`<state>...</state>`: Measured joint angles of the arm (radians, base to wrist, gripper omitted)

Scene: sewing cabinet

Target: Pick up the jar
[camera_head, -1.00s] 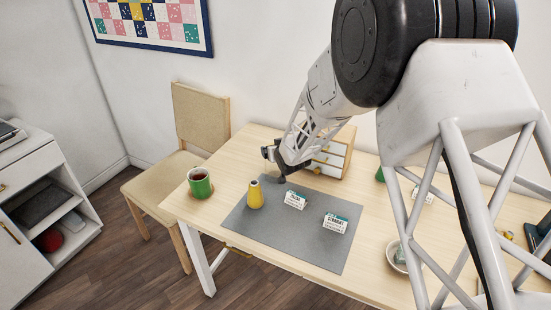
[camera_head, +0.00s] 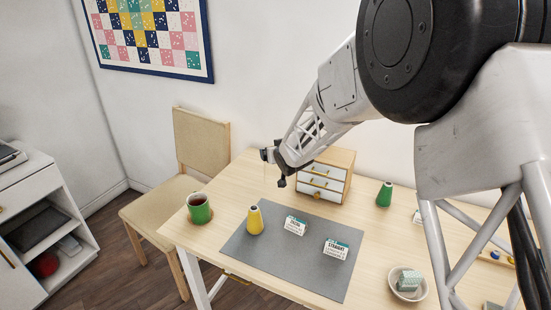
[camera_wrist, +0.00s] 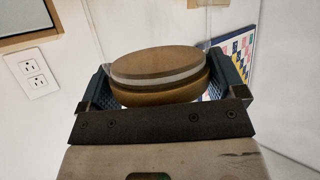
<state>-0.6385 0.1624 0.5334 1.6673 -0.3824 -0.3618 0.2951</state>
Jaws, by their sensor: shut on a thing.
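In the wrist view a jar (camera_wrist: 160,66) with a round wooden lid, a pale ring under it and a golden-brown band lies between my two fingers. The rest of it is clear or hidden. My gripper (camera_wrist: 165,88) is shut on it, with a dark ribbed pad at each side. In the head view my gripper (camera_head: 273,169) hangs in front of the left side of the small drawer cabinet, above the table (camera_head: 235,195). Only a faint clear outline shows there, so the jar is hard to make out.
A grey mat (camera_head: 285,255) holds a yellow cone spool (camera_head: 255,221) and two small labelled cards (camera_head: 336,250). The drawer cabinet (camera_head: 328,177) is behind, a green spool (camera_head: 384,195) and a bowl (camera_head: 405,292) right.

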